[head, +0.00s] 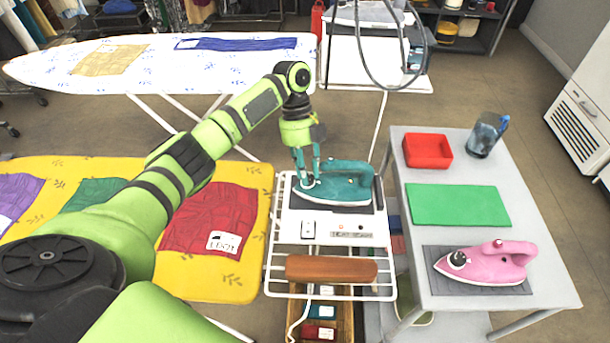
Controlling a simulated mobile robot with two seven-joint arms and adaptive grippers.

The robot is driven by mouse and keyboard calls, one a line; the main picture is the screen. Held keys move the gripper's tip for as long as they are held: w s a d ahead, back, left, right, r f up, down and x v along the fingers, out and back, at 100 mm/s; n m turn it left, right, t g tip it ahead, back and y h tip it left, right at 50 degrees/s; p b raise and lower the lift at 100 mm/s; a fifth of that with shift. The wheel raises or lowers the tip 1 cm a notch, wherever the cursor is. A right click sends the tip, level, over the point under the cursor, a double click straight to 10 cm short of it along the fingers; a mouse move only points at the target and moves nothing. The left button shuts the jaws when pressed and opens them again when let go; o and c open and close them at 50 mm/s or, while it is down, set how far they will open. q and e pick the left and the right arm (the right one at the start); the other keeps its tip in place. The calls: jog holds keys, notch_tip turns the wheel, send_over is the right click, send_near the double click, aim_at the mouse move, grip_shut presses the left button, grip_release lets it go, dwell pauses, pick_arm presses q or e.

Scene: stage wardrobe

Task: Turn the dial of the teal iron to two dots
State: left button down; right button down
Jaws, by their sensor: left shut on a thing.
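The teal iron (345,180) rests upright on its dark pad on a white wire rack, with its pointed end to the left. Its dial (306,184) sits near that pointed end and is mostly covered by my fingers. My left gripper (307,175) comes down from above and is shut on the dial. The dots and the dial's pointer are too small and too hidden to read. My right gripper is not in view.
A white control box (330,228) and a brown wooden bar (330,268) are in front of the iron. A grey table (470,210) at right holds a pink iron (488,264), green mat (458,204), red tray (428,151) and jug (485,137). A cable hangs behind.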

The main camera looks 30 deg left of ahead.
pick_arm(q)
jog(key=shift+w+d+m+g+y+b, duration=0.1)
jog(key=shift+m+g+y+b, duration=0.1)
jog(key=shift+m+b, duration=0.4)
jog(key=shift+d+m+g+y+b, duration=0.1)
jog(key=shift+m+g+y+b, duration=0.1)
jog(key=shift+m, duration=0.7)
jog(key=shift+a, duration=0.1)
jog(key=c, duration=1)
grip_release()
jog(key=shift+o, duration=0.2)
jog(key=shift+r, duration=0.1)
jog(key=v, duration=1.2)
